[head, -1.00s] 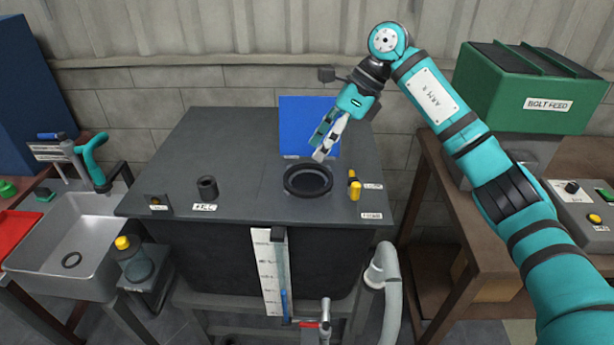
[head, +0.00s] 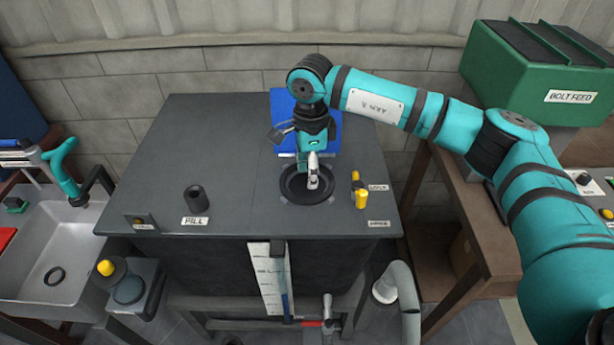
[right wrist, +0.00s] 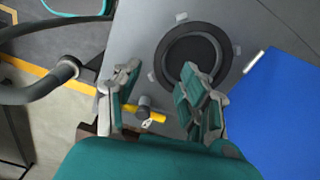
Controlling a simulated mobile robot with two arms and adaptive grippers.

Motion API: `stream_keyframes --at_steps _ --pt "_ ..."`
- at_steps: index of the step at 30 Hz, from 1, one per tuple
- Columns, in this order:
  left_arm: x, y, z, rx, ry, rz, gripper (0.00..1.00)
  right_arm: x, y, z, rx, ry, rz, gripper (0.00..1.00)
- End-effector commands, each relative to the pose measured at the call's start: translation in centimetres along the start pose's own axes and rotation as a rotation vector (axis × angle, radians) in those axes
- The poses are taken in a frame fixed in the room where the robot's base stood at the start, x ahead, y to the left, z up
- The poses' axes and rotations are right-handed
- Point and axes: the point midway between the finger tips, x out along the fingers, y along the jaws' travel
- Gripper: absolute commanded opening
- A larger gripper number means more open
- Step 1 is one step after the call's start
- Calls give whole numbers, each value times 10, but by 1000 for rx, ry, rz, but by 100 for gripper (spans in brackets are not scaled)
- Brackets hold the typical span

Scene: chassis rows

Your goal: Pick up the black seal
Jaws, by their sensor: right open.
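A smaller black ring (head: 54,276) lies flat in the sink at the left. I cannot tell for certain which ring is the seal. My right gripper (head: 314,182) points down over the opening and hides part of its far rim. In the right wrist view its fingers (right wrist: 161,98) are apart with nothing held; one finger overlaps the ring's lower right edge. My left gripper is in neither current view.
The grey tank top (head: 240,150) carries a yellow-and-black latch (head: 361,196) right of the opening and a dark cylinder (head: 196,198) labelled FILL at left. The sink (head: 75,230) is at left, the green BOLT FEED box (head: 520,65) at right.

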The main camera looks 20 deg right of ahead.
Motion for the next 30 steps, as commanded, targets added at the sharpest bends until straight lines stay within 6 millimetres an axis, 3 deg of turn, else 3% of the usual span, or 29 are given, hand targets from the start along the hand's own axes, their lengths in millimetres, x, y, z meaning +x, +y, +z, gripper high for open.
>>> stream_keyframes --at_steps 4,10,16,21,29,30 --pt "-11 -3 -23 0 34 -4 38 22 1 0 1 0 3 42" --pt "-17 -8 -58 0 88 -9 38 36 0 0 0 0 2 42" --pt "-39 -6 -49 -1 71 -7 38 60 3 -3 0 1 6 42" --pt "-42 -3 -32 -1 46 -4 38 82 1 -3 0 -1 2 42" --pt "-41 -4 -30 -2 43 -4 38 86 1 -3 0 -2 0 42" --pt "-41 -4 -32 -2 45 -4 38 86 1 -3 0 -2 0 38"
